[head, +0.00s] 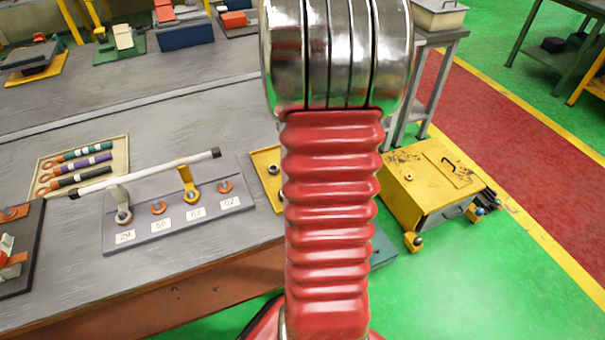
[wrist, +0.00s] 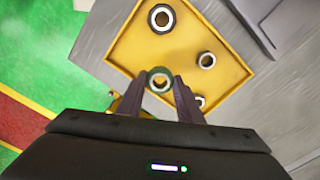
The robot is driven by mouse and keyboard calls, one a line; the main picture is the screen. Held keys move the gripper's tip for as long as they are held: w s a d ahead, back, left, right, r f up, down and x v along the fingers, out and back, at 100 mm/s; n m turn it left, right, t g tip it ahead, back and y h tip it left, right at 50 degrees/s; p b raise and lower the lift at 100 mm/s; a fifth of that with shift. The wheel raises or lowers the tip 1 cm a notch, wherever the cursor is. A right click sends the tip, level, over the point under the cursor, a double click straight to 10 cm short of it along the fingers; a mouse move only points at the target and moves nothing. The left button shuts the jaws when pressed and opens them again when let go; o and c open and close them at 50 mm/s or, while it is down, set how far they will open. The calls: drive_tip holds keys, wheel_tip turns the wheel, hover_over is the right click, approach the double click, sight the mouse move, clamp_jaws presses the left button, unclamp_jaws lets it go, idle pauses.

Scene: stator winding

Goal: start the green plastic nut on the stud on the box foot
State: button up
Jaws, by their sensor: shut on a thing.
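In the wrist view my gripper (wrist: 160,84) is shut on the green plastic nut (wrist: 152,73), which shows as a green ring with a pale centre between the fingertips. The nut is over the edge of the yellow tray (wrist: 188,45); its height above it cannot be told. In the head view my arm hides the gripper and nut. The yellow box (head: 410,185) stands on the green floor at the right, with small feet at its lower corners; one front foot (head: 413,241) shows. I cannot make out the stud clearly.
The yellow tray holds several ring-shaped nuts, one pale (wrist: 206,60). It lies on the grey bench (head: 100,115), beside a grey panel (head: 160,226) with lugs and a white rod (head: 150,172).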

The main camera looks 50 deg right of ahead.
drive_tip(key=shift+r, duration=2.85)
drive_tip(key=shift+w+a, duration=0.1)
